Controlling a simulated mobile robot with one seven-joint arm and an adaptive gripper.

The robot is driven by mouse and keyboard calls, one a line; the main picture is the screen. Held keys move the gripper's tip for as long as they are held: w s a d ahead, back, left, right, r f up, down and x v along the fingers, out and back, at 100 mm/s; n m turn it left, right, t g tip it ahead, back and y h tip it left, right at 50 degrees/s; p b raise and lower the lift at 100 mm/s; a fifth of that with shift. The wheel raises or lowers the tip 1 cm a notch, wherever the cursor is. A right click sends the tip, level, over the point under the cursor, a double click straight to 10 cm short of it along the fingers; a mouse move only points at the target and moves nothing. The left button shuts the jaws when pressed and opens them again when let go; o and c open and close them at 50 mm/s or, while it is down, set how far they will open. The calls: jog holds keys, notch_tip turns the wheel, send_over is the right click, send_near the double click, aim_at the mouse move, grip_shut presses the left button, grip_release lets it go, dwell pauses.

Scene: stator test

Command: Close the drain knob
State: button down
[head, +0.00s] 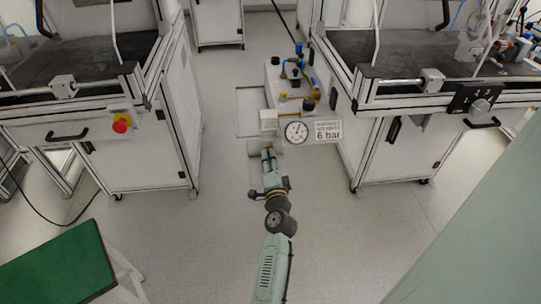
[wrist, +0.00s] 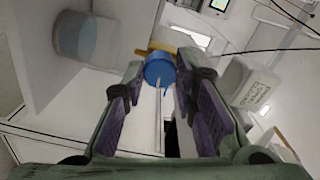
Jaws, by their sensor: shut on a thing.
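The drain knob (wrist: 159,67) is a blue round knob in the wrist view, between the tips of my two fingers. My gripper (wrist: 161,78) is shut on it, with one finger at each side. In the head view my gripper (head: 267,151) reaches forward, low at the front of a pneumatic unit. The knob cannot be made out there, hidden by my gripper and the unit. Whether the knob is open or closed cannot be told.
A round gauge (head: 296,131) and a "6 bar" sign (head: 328,131) sit just above and right of my gripper. White workbenches stand left (head: 140,150) and right (head: 400,155). A green-topped table (head: 60,270) is at the lower left.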

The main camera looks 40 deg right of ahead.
jog(key=shift+m, duration=0.5)
jog(key=c, duration=1.3)
grip_release()
jog(key=v, duration=0.7)
jog(key=shift+s, duration=0.25)
jog(key=shift+w+a, duration=0.1)
jog(key=shift+a, duration=0.1)
